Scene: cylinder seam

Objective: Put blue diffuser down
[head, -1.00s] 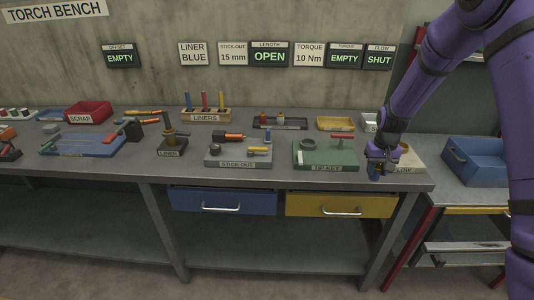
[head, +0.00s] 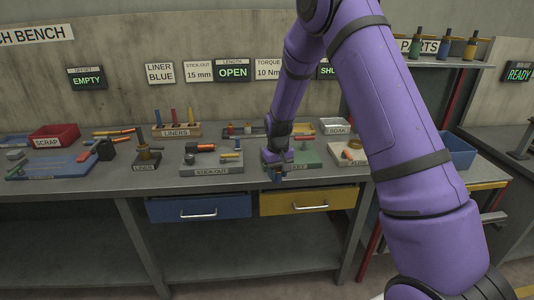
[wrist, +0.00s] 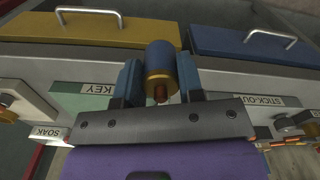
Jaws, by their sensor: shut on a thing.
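The blue diffuser is a short blue cylinder with a brass-coloured end (wrist: 160,68). My gripper (wrist: 159,80) is shut on it, one finger on each side. In the head view my gripper (head: 277,162) is in front of the left part of the green block (head: 310,155), by the bench's front edge. The diffuser (head: 279,177) shows small and dark below the fingers there. I cannot tell whether it touches anything. My arm hides part of the bench to the right.
The grey stick-out block (head: 211,165) stands to the left of my gripper, and the pale flow block (head: 348,153) to the right. A blue drawer (head: 199,208) and a yellow drawer (head: 306,201) are below. Blue, green and yellow parts stand on the upper-right shelf (head: 425,61).

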